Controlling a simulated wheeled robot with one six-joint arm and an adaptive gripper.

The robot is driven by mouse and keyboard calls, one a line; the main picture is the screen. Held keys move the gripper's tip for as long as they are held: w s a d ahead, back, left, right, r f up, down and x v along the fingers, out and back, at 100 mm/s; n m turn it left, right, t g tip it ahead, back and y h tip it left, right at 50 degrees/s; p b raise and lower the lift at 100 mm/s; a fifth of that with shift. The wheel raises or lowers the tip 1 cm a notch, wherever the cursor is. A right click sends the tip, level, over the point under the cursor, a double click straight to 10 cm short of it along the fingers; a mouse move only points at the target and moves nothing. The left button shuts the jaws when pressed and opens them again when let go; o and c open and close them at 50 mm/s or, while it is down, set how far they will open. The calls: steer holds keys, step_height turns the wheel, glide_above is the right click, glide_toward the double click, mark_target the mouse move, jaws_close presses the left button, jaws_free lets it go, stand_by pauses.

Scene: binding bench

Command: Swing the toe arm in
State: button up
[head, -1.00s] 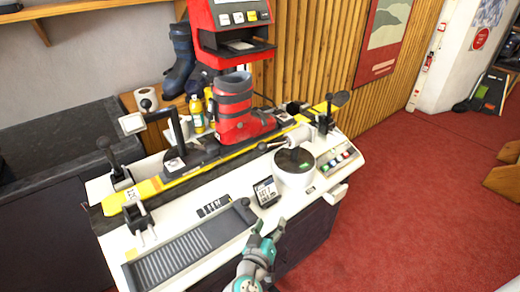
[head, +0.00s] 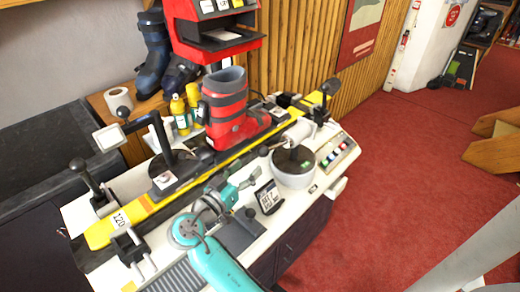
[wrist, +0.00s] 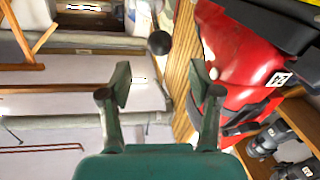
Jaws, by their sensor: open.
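A black swing arm (head: 161,133) with a white pad and a ball knob stands at the left of the bench; it may be the toe arm, but I cannot be sure. It points left, away from the red boot (head: 226,104), which stands upright on the yellow ski (head: 158,200). My gripper (head: 254,177) is open and empty above the bench's front part, in front of the boot. In the wrist view, a dark ball knob (wrist: 159,43) shows beyond the two open fingers (wrist: 160,88), apart from them; which part it belongs to is unclear.
A clamp lever (head: 90,182) rises at the left end. Yellow bottles (head: 179,108) and blue boots (head: 155,50) stand behind.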

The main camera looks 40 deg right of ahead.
mark_target(260, 156)
steer(key=x, duration=0.9)
jaws_close()
